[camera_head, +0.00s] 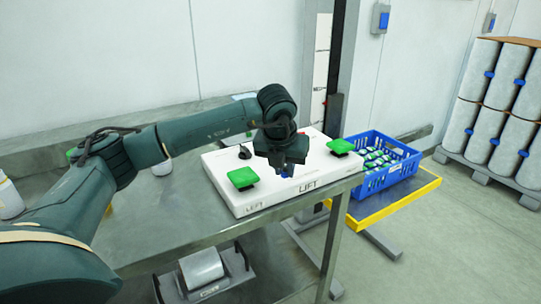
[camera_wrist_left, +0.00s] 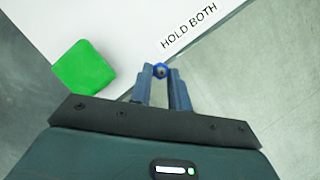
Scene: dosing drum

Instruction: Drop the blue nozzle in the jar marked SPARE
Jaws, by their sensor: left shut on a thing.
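My left gripper (camera_head: 286,172) hangs over the front edge of a white control box. The nozzle cannot be made out clearly in the head view. A white jar (camera_head: 10,200) stands at the far left of the steel table, partly cut off by the picture edge. I can read no SPARE mark on either. My right gripper is not in view.
The white control box (camera_head: 225,165), marked LIFT, carries green buttons (camera_head: 243,178) and a black knob (camera_head: 244,152). A blue crate (camera_head: 402,152) with green and white items stands on a yellow-edged platform (camera_head: 405,203) at right. The steel table (camera_head: 165,225) is bare at front.

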